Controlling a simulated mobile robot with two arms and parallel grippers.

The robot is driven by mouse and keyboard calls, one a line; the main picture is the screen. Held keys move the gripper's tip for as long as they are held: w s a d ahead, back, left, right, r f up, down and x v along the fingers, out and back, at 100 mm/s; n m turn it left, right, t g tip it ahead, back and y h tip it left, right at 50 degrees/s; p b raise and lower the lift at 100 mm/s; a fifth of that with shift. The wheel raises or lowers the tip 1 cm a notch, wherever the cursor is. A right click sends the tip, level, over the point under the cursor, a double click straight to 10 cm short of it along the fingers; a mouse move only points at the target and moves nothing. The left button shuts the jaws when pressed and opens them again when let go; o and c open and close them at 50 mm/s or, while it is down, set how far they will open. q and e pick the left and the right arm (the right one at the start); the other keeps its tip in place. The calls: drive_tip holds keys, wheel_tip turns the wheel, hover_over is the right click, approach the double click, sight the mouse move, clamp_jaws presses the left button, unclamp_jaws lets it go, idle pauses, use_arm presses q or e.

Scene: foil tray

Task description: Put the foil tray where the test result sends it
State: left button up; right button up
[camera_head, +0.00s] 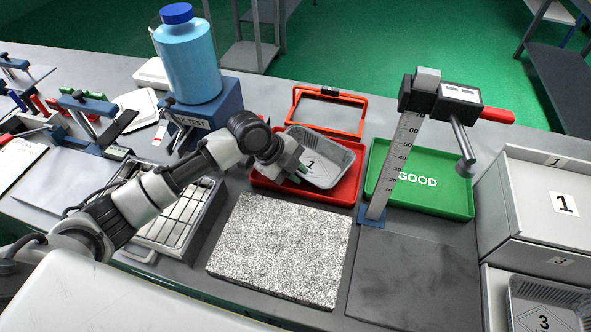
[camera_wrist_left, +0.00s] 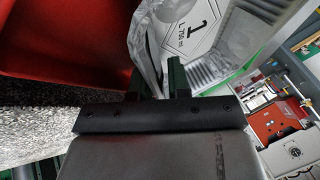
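The foil tray (camera_head: 325,155) is silver with a label marked 1. In the head view it is tilted over the red tray (camera_head: 335,194); I cannot tell whether it touches it. My left gripper (camera_head: 298,172) is at the foil tray's near left rim. In the left wrist view the foil tray (camera_wrist_left: 195,35) passes between the fingers of my left gripper (camera_wrist_left: 157,82), which is shut on its rim. A green tray marked GOOD (camera_head: 440,197) stands to the right and holds nothing. My right gripper is not in view.
A measuring stand (camera_head: 395,165) rises between the red and green trays. A speckled slab (camera_head: 280,250) and a dark mat (camera_head: 415,280) lie in front. White boxes (camera_head: 545,205) stand at the right. A blue test box with a bottle (camera_head: 190,65) stands behind my left arm.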

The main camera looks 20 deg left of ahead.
use_arm(q)
drive_tip(key=shift+r, duration=0.1)
drive_tip(key=shift+a+r, duration=0.2)
drive_tip(key=shift+r, duration=0.05)
drive_tip(key=v, duration=1.1)
drive_tip(key=shift+b, duration=0.35)
